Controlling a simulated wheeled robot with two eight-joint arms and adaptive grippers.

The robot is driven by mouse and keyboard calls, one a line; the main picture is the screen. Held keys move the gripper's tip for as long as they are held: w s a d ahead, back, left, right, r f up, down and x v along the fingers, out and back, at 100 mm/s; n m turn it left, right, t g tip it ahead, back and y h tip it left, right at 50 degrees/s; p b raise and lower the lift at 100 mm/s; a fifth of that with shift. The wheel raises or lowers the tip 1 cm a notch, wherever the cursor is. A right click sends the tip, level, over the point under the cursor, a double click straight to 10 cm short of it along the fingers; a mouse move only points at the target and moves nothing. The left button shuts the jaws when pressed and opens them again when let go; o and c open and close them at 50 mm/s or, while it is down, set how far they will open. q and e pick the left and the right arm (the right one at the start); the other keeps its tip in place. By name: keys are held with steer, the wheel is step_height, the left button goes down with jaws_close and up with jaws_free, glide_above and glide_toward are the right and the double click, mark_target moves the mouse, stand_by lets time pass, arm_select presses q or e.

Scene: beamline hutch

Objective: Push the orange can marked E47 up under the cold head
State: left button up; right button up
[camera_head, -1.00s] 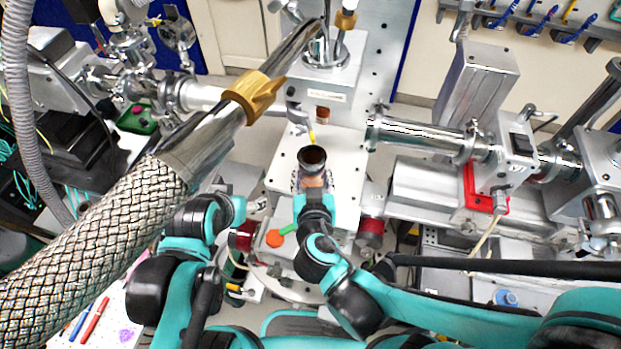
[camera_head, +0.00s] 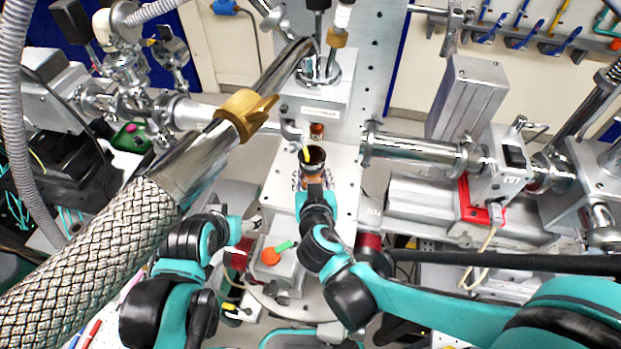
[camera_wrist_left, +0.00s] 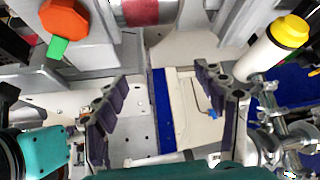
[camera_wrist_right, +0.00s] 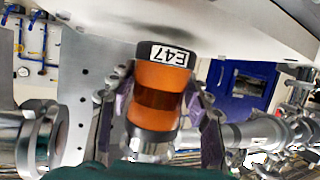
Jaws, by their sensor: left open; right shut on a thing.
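The orange can marked E47 (camera_wrist_right: 160,95) is held between the fingers of my right gripper (camera_wrist_right: 158,115). Its dark end with the white label is close to a pale surface in the right wrist view; I cannot tell if they touch. In the head view the can (camera_head: 314,168) shows a dark top over the white plate. The cold head (camera_head: 318,103) appears to be the silver block beyond it, with a small copper-coloured piece (camera_head: 317,130) at its lower front. My left gripper (camera_wrist_left: 163,78) is open and empty; it shows at the lower left of the head view (camera_head: 228,225).
A braided hose (camera_head: 110,250) with a brass fitting (camera_head: 245,113) crosses the left. A silver bracket (camera_head: 291,132) with a yellow-tipped piece is beside the can. A horizontal metal pipe (camera_head: 415,150) lies right. An orange knob (camera_head: 271,256) sits on a box nearer me. The white plate (camera_head: 281,180) is mostly bare.

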mark_target(318, 149)
arm_select(q)
steer(key=shift+f, duration=0.15)
arm_select(e)
steer(key=shift+w+d, duration=0.25)
steer(key=shift+w, duration=0.95)
steer(key=shift+w+d, duration=0.2)
steer(key=shift+w, duration=0.95)
steer(key=shift+w+r, duration=0.1)
steer(key=shift+r, duration=0.05)
arm_select(q)
steer(key=shift+r+p, duration=2.4)
steer(key=shift+r, duration=0.1)
arm_select(e)
steer(key=shift+r, duration=2.75)
steer(key=shift+s+r, duration=0.1)
steer(key=shift+s, duration=0.1)
arm_select(q)
steer(key=shift+r+p, duration=0.35)
steer(key=shift+r, duration=0.05)
arm_select(e)
steer(key=shift+r, duration=0.6)
arm_select(q)
steer(key=shift+f, duration=0.15)
arm_select(e)
steer(key=shift+f, duration=0.15)
arm_select(q)
steer(key=shift+f+b, duration=3.45)
steer(key=shift+b, duration=0.15)
arm_select(e)
steer(key=shift+f, duration=3.65)
